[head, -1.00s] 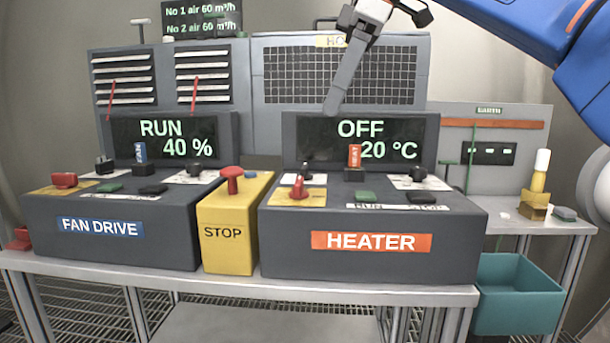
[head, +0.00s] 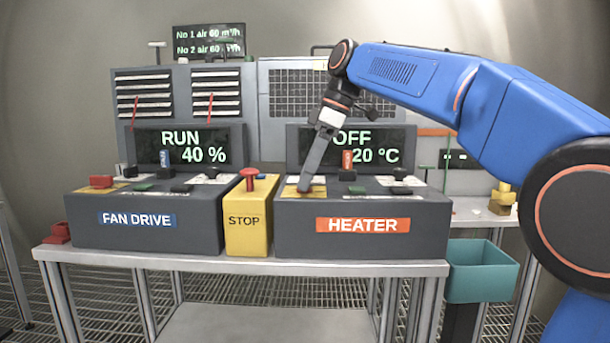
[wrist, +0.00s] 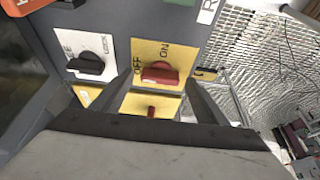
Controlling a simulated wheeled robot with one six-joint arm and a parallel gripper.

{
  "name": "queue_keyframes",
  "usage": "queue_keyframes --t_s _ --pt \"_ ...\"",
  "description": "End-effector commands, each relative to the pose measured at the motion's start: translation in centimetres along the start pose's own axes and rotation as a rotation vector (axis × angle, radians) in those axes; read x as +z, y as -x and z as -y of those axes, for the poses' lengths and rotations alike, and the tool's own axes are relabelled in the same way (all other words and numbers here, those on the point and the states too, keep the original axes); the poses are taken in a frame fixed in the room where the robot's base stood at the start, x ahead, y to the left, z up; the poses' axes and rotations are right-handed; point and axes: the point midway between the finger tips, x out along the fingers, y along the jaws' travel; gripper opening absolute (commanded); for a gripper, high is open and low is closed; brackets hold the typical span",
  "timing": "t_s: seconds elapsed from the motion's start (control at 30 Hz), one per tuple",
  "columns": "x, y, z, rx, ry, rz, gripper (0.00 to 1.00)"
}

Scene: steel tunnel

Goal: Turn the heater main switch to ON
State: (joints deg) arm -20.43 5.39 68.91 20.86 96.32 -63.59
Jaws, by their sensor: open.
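The heater main switch is a red knob on a yellow plate marked OFF and ON; the knob (wrist: 160,73) lies crosswise in the wrist view, one end towards OFF. The plate (head: 290,192) sits at the left of the heater console (head: 360,245) in the head view, where my gripper hides most of the knob. The heater display (head: 370,148) reads OFF and 20 °C. My gripper (wrist: 160,78) is open, with one finger on each side of the knob. In the head view my gripper (head: 305,188) reaches down to the plate. I cannot tell whether the fingers touch the knob.
A yellow STOP box (head: 247,235) with a red button (head: 250,176) stands just left of the heater console. A black knob (wrist: 87,64) is beside the switch in the wrist view. The fan drive console (head: 140,238) is farther left.

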Motion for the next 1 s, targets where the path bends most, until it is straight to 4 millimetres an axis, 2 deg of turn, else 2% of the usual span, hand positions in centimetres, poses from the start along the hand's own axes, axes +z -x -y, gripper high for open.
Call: queue_keyframes --t_s 0.3,0.47,0.5,0.77,1.0 --pt "0.05 -0.18 -0.16 0.0 0.0 0.0 0.67" --pt "0.05 -0.16 -0.15 0.0 0.0 0.0 0.29" --pt "0.05 -0.16 -0.15 0.0 0.0 0.0 0.26" --pt "0.04 -0.14 -0.1 0.008 -0.018 0.0 0.26" --pt "0.03 -0.06 0.03 0.051 -0.116 -0.001 0.26"
